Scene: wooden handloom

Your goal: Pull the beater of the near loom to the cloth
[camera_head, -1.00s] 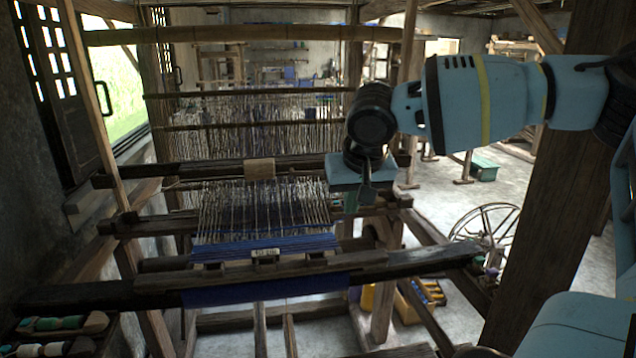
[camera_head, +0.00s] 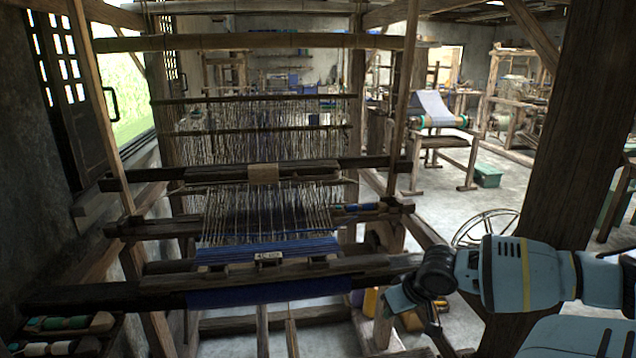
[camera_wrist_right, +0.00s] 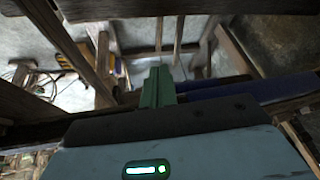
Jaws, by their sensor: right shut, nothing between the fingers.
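The near loom's beater (camera_head: 225,174) is a dark horizontal bar with a pale block (camera_head: 263,174) at its middle. Its bar lies behind the woven blue cloth (camera_head: 225,254), and a stretch of warp threads (camera_head: 290,207) shows between them. My right gripper (camera_head: 433,327) is at the loom's front right, low near the end of the front beam and apart from the beater. In the right wrist view its green fingers (camera_wrist_right: 158,87) are together with nothing between them. My left gripper is in neither view.
The dark front beam (camera_head: 110,295) crosses in front of the cloth. A thick post (camera_head: 555,150) stands at the right, with a spoked wheel (camera_head: 485,226) left of it. A shuttle with green thread (camera_head: 62,323) lies at lower left. Open floor shows beyond the loom's right side.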

